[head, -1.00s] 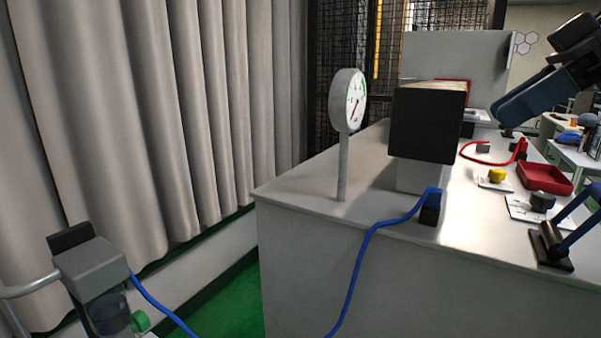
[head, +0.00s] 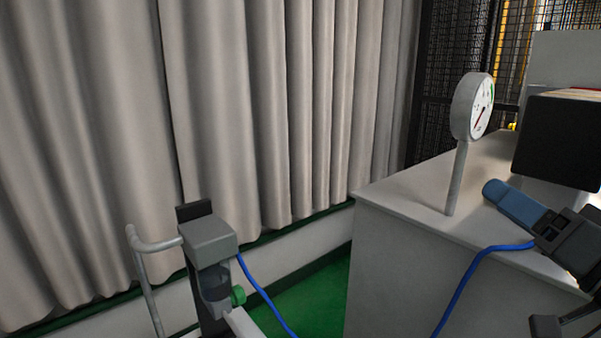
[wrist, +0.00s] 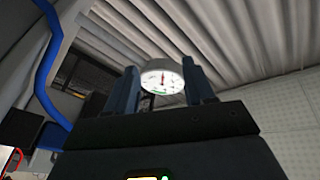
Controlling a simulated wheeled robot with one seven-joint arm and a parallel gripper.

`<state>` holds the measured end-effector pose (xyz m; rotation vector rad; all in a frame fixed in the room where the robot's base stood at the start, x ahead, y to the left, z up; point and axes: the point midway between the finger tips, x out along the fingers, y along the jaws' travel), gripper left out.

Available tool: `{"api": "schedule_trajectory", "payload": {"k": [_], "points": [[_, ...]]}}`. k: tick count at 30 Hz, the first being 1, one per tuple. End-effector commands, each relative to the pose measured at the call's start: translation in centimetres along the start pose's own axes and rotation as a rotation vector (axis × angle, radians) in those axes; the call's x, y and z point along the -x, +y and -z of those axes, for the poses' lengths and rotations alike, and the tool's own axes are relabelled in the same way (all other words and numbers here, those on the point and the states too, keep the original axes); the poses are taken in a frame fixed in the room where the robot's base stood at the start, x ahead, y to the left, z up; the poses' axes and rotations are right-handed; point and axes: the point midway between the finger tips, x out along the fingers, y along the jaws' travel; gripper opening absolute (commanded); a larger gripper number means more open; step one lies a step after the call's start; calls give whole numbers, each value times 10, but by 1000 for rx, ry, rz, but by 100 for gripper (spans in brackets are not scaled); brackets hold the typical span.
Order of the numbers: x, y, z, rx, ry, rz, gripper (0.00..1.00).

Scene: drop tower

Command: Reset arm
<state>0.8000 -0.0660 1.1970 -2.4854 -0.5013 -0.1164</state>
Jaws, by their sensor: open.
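My gripper (head: 510,203) is at the right of the head view, with blue fingers pointing left, in front of the white bench (head: 400,215) and the gauge's post. In the wrist view my gripper (wrist: 162,88) shows two dark blue fingers spread apart with nothing held between them. The round pressure gauge (head: 472,106) on its grey post stands on the bench. Its white dial (wrist: 162,78) also shows in the wrist view, beyond the gap between the fingers.
A black box (head: 558,140) stands on the bench at right. A blue hose (head: 462,290) hangs over the bench front. Grey curtains (head: 250,110) close off the back. Green floor (head: 310,300) shows between.

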Motion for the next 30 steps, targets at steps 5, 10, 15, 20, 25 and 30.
{"api": "schedule_trajectory", "payload": {"k": [5, 10, 15, 20, 25, 30], "points": [[23, 11, -60, -77, 53, -126, 53], [57, 16, -115, -99, 68, -257, 53], [104, 15, -166, -76, 48, -383, 53], [158, 7, -206, -11, 0, -481, 53], [219, -8, -234, 100, -76, -551, 53], [279, -27, -248, 243, -167, -572, 53]]}}
